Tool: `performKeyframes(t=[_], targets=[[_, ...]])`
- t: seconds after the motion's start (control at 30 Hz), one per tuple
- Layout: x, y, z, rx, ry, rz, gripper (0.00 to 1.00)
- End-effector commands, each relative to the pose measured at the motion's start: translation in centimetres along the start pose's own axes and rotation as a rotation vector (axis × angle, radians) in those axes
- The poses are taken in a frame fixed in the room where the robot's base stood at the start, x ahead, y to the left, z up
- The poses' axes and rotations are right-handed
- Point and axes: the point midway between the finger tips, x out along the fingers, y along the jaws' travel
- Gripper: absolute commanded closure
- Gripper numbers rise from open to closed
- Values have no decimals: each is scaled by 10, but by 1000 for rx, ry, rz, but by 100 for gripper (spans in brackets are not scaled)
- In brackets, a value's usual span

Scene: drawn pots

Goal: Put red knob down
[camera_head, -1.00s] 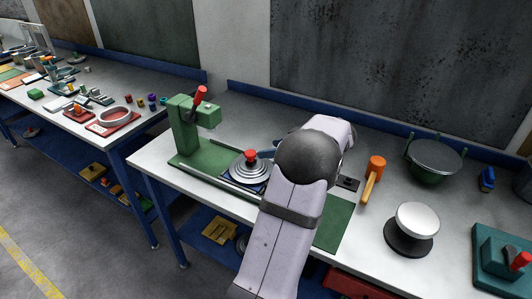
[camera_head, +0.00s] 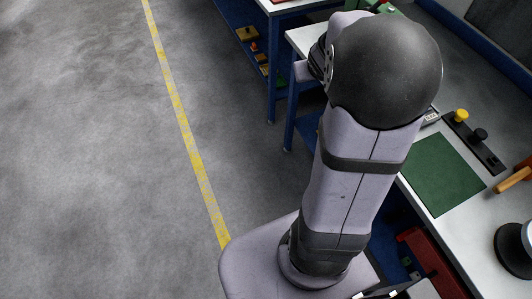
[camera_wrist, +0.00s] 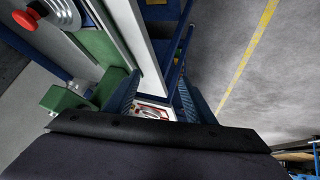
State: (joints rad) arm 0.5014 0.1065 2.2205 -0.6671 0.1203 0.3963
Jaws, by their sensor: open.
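In the wrist view, the red knob (camera_wrist: 25,20) sits on a stepped silver round lid (camera_wrist: 58,12) at the upper left corner, cut by the picture edge. My gripper (camera_wrist: 158,98) is open, with its blue ribbed fingers apart and nothing held between them. The knob lies clear of the fingers, up and to the left. A green press (camera_wrist: 92,50) stands between the lid and my gripper in this view. In the head view my own arm hides the lid and knob, and the gripper cannot be made out.
In the head view, a green mat (camera_head: 440,172) lies on the bench, beside a dark plate with a yellow knob (camera_head: 460,115). An orange mallet (camera_head: 515,178) and a dark round base (camera_head: 512,252) are at the right. The floor left of the bench is open.

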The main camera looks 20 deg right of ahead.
Motion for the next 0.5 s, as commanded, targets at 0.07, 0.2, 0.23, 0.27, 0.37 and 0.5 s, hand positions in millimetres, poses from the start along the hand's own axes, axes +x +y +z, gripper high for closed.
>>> performKeyframes(t=[0.07,0.2,0.23,0.27,0.37,0.5], targets=[[-22,-56,44,-46,-135,-60,50],[-63,-120,122,-125,-357,-165,50],[-72,-130,137,-141,-396,-187,50],[-81,-139,150,-158,-434,-207,50],[-107,-161,187,-203,-536,-268,50],[-130,-176,216,-242,-617,-320,50]])
